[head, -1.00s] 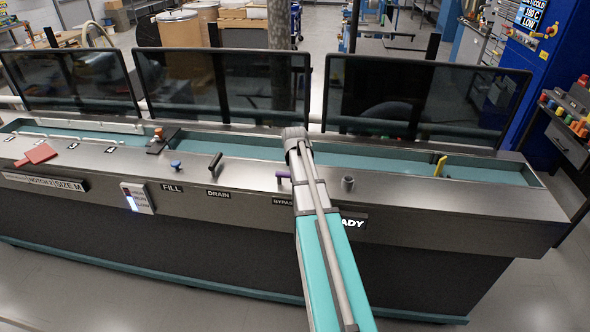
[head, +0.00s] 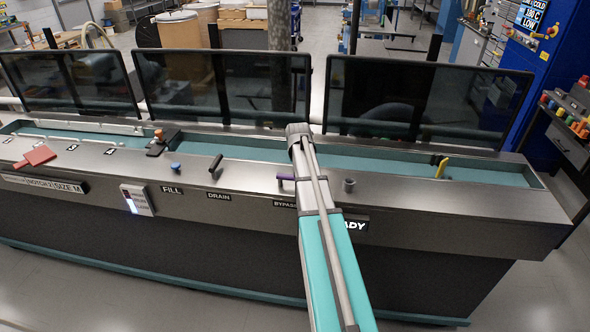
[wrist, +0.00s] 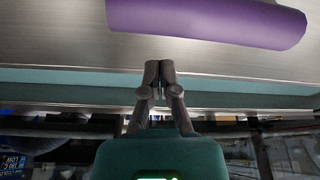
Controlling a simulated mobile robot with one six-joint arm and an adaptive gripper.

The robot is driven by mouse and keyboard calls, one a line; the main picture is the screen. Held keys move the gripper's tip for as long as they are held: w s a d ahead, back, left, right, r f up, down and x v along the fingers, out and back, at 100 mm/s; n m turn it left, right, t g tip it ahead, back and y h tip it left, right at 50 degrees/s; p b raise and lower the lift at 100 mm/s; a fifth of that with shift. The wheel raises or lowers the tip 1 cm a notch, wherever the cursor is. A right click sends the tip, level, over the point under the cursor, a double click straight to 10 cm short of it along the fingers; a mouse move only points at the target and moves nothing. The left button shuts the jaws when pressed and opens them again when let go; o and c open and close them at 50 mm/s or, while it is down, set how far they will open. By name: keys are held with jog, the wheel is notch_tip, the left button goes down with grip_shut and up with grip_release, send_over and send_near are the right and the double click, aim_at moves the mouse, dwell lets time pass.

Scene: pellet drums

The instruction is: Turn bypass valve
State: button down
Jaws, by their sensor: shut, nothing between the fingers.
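The bypass valve has a purple handle (head: 287,178) on the steel console top, just behind the BYPASS label (head: 284,203). My arm hides part of it in the head view. In the head view my arm hides the fingers.
A black handle (head: 216,163) stands by the DRAIN label and a blue knob (head: 175,167) by the FILL label. A grey cylindrical stub (head: 350,185) stands right of my arm. A yellow handle (head: 441,167) is farther right. Dark glass panels (head: 425,100) rise behind the trough.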

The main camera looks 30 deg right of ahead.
jog(key=p+v, duration=0.8)
jog(key=v, duration=0.1)
jog(key=shift+a+r, duration=0.15)
jog(key=shift+a, duration=0.05)
dwell(0.7)
jog(key=s+a+f+n+g+b, duration=0.1)
jog(key=s+a+f+n+b, duration=0.1)
jog(key=s+a, duration=0.4)
jog(key=s+a+f+n+g+y+b, duration=0.1)
jog(key=s+a+f+b, duration=0.3)
jog(key=a, duration=1.2)
jog(key=s+a+f+n+g+y+b, duration=0.1)
jog(key=s+a+f+n+b, duration=0.2)
jog(key=s+a, duration=0.4)
jog(key=a+f, duration=0.1)
jog(key=a, duration=0.3)
jog(key=shift+s+a+f+b, duration=0.35)
